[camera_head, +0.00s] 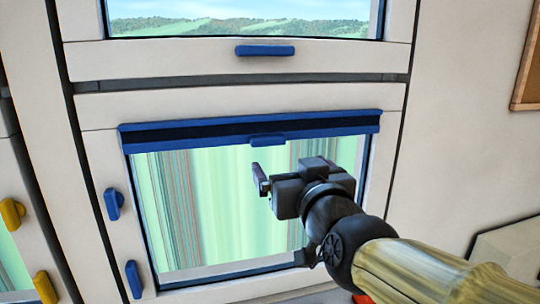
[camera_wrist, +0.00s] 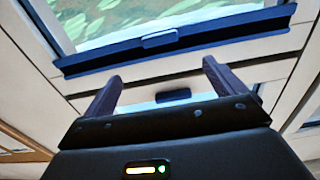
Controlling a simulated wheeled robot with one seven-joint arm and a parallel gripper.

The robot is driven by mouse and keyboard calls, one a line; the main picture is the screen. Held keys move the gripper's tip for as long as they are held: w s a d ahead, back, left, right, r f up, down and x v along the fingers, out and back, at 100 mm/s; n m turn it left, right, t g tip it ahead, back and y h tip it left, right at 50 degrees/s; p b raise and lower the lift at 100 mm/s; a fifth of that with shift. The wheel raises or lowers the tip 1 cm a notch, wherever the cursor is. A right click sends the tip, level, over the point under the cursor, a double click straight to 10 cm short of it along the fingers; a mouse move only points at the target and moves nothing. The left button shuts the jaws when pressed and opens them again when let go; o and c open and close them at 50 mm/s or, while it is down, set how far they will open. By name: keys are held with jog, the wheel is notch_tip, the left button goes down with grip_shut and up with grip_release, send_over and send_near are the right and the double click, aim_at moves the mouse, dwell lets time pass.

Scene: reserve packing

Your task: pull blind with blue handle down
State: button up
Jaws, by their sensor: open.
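The blue blind (camera_head: 200,135) is a narrow rolled strip along the top of the lower window. Its blue handle (camera_head: 267,141) sits at the middle of its lower edge. The wrist view shows the blind (camera_wrist: 95,62) and its handle (camera_wrist: 160,39) beyond the fingertips. My gripper (camera_head: 288,168) is open and appears just below the handle in the head view, in front of the pane. In the wrist view my gripper (camera_wrist: 162,70) has nothing between its fingers, and the handle is apart from them.
Another blue handle (camera_head: 265,50) is on the upper window's frame. Two blue handles (camera_head: 114,204) (camera_head: 133,279) are on the left side frame, with yellow handles (camera_head: 12,213) (camera_head: 45,287) farther left. A framed board (camera_head: 526,75) hangs at right.

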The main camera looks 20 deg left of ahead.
aim_at(269, 141)
jog(key=p+x, duration=0.2)
jog(key=x, duration=1.2)
jog(key=shift+r, duration=0.1)
jog(key=shift+w+a, duration=0.2)
jog(key=shift+a, duration=0.1)
jog(key=shift+s+d, duration=0.1)
jog(key=shift+s, duration=0.05)
jog(key=c, duration=1.4)
notch_tip(269, 141, down, 45)
jog(key=b, duration=4)
jog(key=shift+r, duration=0.15)
jog(key=o, duration=1.4)
